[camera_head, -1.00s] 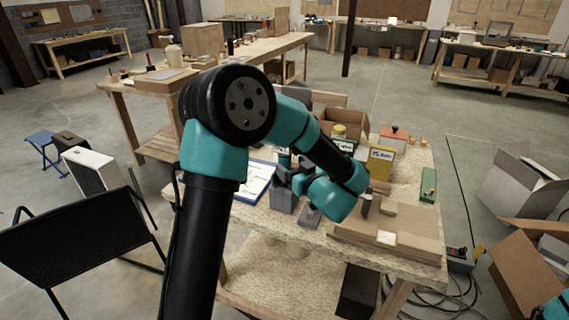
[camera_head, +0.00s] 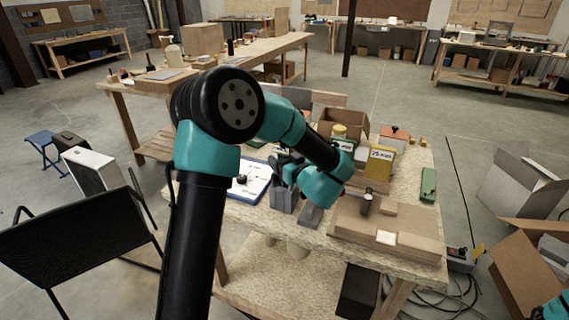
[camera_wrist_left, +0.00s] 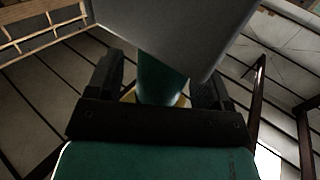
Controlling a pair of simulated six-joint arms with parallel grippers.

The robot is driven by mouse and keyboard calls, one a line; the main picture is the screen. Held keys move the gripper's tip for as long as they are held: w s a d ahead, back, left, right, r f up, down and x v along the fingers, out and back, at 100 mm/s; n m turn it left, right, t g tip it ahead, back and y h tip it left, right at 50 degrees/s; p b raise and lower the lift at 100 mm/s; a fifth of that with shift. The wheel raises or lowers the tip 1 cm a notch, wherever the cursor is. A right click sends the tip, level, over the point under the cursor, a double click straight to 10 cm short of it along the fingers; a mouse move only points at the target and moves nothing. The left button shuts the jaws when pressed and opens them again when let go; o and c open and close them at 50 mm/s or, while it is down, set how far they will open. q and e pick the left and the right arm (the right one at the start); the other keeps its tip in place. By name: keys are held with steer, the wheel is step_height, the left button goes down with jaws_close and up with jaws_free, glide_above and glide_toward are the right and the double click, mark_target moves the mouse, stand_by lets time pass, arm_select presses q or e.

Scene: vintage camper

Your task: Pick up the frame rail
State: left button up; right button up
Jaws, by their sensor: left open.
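No part is clearly recognisable as the frame rail, so I cannot tell which it is. My left gripper (camera_head: 279,164) is over the near workbench, partly hidden behind its own teal wrist. It is open, with two dark fingers apart in the left wrist view (camera_wrist_left: 160,76). A large grey flat-faced piece (camera_wrist_left: 178,28) fills the top of that view, close beyond the fingers. A green cylinder (camera_wrist_left: 158,82) shows between the fingers; contact is unclear. In the head view, an upright grey piece (camera_head: 283,197) stands just below the gripper. My right gripper is outside both views.
On the near bench (camera_head: 290,228) are a clipboard (camera_head: 252,178), a small dark grey block (camera_head: 310,216), a brown tray (camera_head: 352,228), a yellow container (camera_head: 380,163), an open cardboard box (camera_head: 352,119) and a green item (camera_head: 428,184). Cables lie on the floor at right.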

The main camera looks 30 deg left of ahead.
arm_select(q)
jaws_close()
stand_by(0.5)
steer(key=shift+r, duration=0.15)
step_height(320, 180, up, 18)
stand_by(0.7)
stand_by(0.3)
